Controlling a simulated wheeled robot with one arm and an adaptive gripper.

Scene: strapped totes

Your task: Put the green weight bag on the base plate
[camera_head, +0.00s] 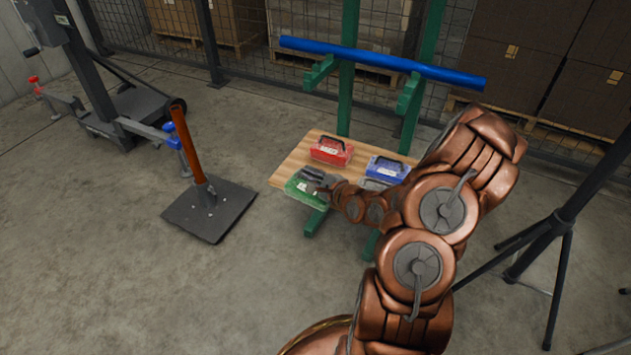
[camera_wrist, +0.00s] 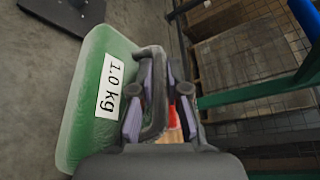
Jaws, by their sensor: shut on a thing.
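The green weight bag (camera_head: 298,187) is at the front left corner of the wooden shelf in the head view. In the wrist view the bag (camera_wrist: 88,110) fills the left side, with a "1.0 kg" label. My gripper (camera_head: 322,178) is shut on its dark handle, and the fingers (camera_wrist: 158,95) close around the handle in the wrist view. I cannot tell whether the bag touches the shelf. The base plate (camera_head: 225,213) is a dark square on the floor to the left, with an orange-brown post standing on it. A dark plate corner (camera_wrist: 85,10) shows at the top of the wrist view.
A red bag (camera_head: 331,151) and a blue bag (camera_head: 387,168) sit on the wooden shelf (camera_head: 291,160). A grey item beside them is partly hidden by my arm. A blue bar (camera_head: 380,59) lies across green uprights. A wheeled stand is at left, a black tripod (camera_head: 545,235) at right.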

